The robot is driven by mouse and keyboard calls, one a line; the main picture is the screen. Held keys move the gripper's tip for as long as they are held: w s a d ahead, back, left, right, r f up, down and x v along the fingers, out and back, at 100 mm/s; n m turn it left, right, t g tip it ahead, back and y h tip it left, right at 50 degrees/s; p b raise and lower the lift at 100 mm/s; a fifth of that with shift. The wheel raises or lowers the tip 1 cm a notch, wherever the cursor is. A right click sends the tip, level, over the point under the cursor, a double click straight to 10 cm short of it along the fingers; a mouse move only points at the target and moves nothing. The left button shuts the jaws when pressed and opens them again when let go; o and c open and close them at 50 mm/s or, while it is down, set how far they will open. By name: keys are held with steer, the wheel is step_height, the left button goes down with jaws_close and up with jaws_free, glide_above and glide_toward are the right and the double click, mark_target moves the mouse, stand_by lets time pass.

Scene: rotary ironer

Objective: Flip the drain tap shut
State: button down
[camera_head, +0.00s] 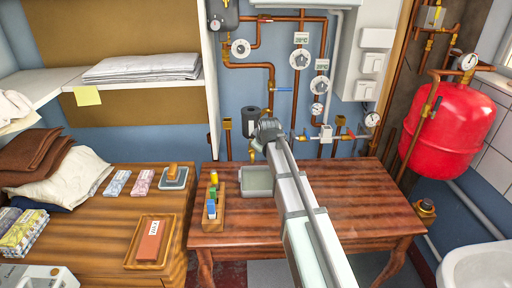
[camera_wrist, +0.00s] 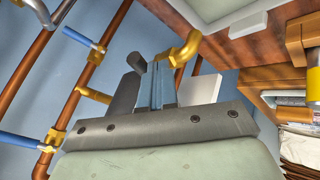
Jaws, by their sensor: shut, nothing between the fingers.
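A curved brass fitting (camera_wrist: 186,48), which looks like the drain tap's spout, shows in the wrist view just beyond my fingers. I cannot make out its lever or tell whether the tap is open. My gripper (camera_wrist: 162,68) is shut and empty, its narrow fingers close beside the brass; contact cannot be judged. In the head view my arm reaches over the table to the pipes, and its end hides the fingers. A bit of brass (camera_head: 252,153) shows just left of the arm's end there.
Copper pipes carry blue-handled valves (camera_head: 285,89) (camera_wrist: 78,38) and dials (camera_head: 299,60) near my arm. A red tank (camera_head: 450,128) hangs at right. The wooden table (camera_head: 350,195) below holds a grey tray (camera_head: 256,192) and a small bottle rack (camera_head: 208,219). The table's right side is clear.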

steer(key=shift+w+d+n+y, duration=0.55)
steer(key=shift+d+n+y, duration=0.2)
steer(key=shift+n, duration=0.25)
steer(key=shift+a, duration=0.1)
steer(key=shift+w+a, duration=0.45)
steer(key=shift+a, duration=0.1)
steer(key=shift+s, duration=0.1)
steer(key=s+d+f+v, duration=0.1)
steer(key=v, duration=1)
steer(key=shift+s+d, duration=0.3)
steer(key=shift+s, duration=0.1)
